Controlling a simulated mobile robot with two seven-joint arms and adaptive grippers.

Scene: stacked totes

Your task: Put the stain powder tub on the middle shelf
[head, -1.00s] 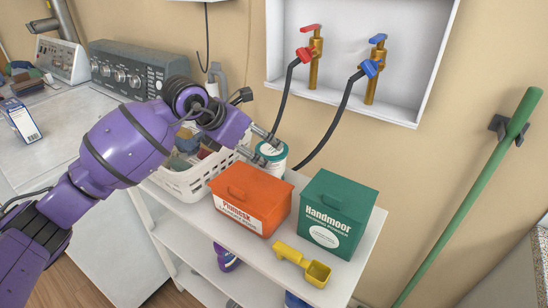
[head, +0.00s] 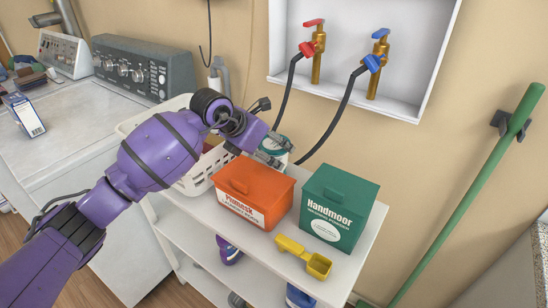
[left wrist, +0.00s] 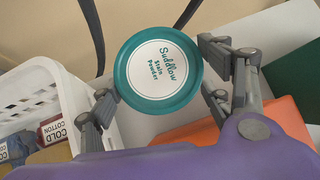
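The stain powder tub (head: 277,144) is a white tub with a teal lid, standing at the back of the top shelf (head: 355,258) of a white rack. In the left wrist view its round lid (left wrist: 158,70) reads "Suddlow Stain Powder". My left gripper (head: 273,157) is at the tub. In the left wrist view its spread fingers (left wrist: 160,98) stand on either side of the lid, with slight gaps showing. A lower shelf (head: 258,278), apparently the middle one, shows partly under the top. My right gripper is not in view.
An orange box (head: 252,198) and a green Handmoor box (head: 338,207) stand in front of the tub. A yellow scoop (head: 304,258) lies near the front edge. A white basket (head: 196,182) is left. A purple bottle (head: 228,250) and a blue item (head: 299,297) are below.

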